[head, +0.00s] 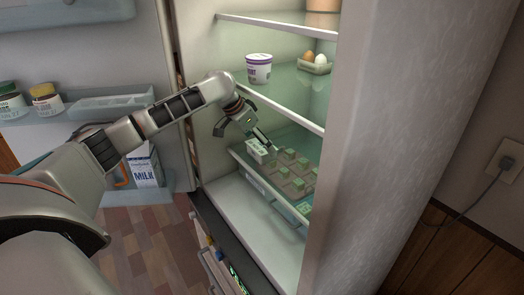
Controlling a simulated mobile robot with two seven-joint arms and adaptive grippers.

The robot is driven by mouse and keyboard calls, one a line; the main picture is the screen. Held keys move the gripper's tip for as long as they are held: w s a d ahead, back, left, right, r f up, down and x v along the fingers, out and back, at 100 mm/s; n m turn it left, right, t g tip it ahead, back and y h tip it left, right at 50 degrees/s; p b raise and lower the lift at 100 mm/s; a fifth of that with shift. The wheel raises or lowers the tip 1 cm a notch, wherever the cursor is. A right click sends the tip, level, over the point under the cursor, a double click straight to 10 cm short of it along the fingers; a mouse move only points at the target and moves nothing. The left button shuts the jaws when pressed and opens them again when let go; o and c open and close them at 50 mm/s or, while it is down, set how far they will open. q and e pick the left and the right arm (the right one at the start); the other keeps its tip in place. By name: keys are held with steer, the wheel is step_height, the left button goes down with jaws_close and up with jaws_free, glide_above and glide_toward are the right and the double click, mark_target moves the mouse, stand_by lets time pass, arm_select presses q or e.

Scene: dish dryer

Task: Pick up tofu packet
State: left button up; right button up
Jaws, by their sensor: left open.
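A small white packet (256,151), which looks like the tofu packet, lies at the near left corner of the lower fridge shelf. It is partly covered by my gripper, and its label is too small to read. My left gripper (241,134) reaches into the fridge from the left and is open. One finger hangs to the left of the packet and the other is over or beside its right part. I cannot tell whether that finger touches it. My right gripper is out of view.
A brown tray with green blocks (291,172) lies right of the packet. The glass shelf (292,122) above holds a white tub (259,69) and an egg holder (315,66). The open door holds a milk carton (147,171) and jars (46,99). The fridge side wall (395,130) bounds the right.

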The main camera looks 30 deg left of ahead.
arm_select(q)
steer(key=shift+w+f, duration=0.15)
steer(key=shift+f, duration=0.1)
steer(key=shift+c, duration=0.4)
steer(key=c, duration=1.3)
steer(key=shift+c, duration=0.5)
steer(key=shift+r, duration=0.1)
